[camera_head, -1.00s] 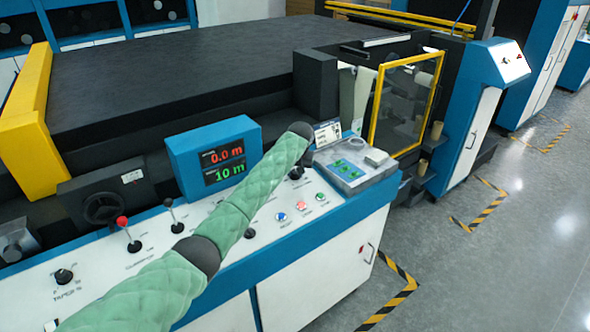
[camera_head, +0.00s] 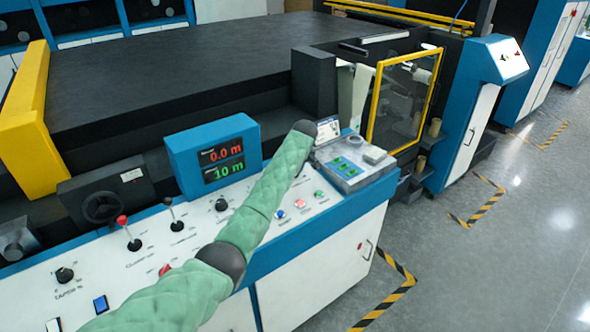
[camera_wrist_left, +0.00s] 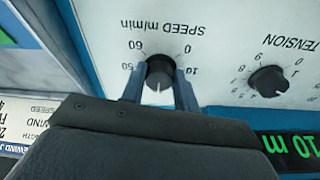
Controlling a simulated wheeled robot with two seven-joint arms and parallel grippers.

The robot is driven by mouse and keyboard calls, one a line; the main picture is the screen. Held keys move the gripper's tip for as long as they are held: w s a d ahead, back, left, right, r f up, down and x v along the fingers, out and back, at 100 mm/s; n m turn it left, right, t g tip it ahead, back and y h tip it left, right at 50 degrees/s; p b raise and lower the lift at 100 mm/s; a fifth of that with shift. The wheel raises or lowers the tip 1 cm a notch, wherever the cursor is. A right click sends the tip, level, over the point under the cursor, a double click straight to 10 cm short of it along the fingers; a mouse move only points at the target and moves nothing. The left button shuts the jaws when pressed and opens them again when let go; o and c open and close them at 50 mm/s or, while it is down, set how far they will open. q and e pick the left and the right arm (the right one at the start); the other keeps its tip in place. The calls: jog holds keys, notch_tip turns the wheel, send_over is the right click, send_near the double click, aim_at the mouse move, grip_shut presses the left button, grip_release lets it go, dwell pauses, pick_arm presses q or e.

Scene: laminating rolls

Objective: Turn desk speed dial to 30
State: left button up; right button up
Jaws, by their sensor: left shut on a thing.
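In the left wrist view, the black speed dial (camera_wrist_left: 159,66) sits on a white panel under upside-down "SPEED m/min" lettering. My left gripper (camera_wrist_left: 159,80) is shut on it, one blue-grey finger on each side. The dial's white pointer line points straight down in this view, away from the gap between the 0 and 60 marks. The 0, 10 and 60 marks show; the marks near the pointer are hidden by my gripper. In the head view, my green left arm hides the speed dial and most of the gripper. My right gripper is not in view.
The tension dial (camera_wrist_left: 268,82) is beside the speed dial; it also shows in the head view (camera_head: 221,204). The blue display (camera_head: 214,155) reads 0.0 m and 10 m.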

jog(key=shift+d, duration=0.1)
pick_arm(q)
jog(key=o, duration=0.9)
jog(key=shift+o, duration=0.4)
jog(key=shift+d+r, duration=0.1)
jog(key=shift+r, duration=0.1)
jog(key=b+v, duration=0.3)
jog(key=v, duration=0.2)
jog(key=shift+s+r, duration=0.1)
jog(key=shift+r, duration=0.2)
jog(key=shift+v, duration=0.8)
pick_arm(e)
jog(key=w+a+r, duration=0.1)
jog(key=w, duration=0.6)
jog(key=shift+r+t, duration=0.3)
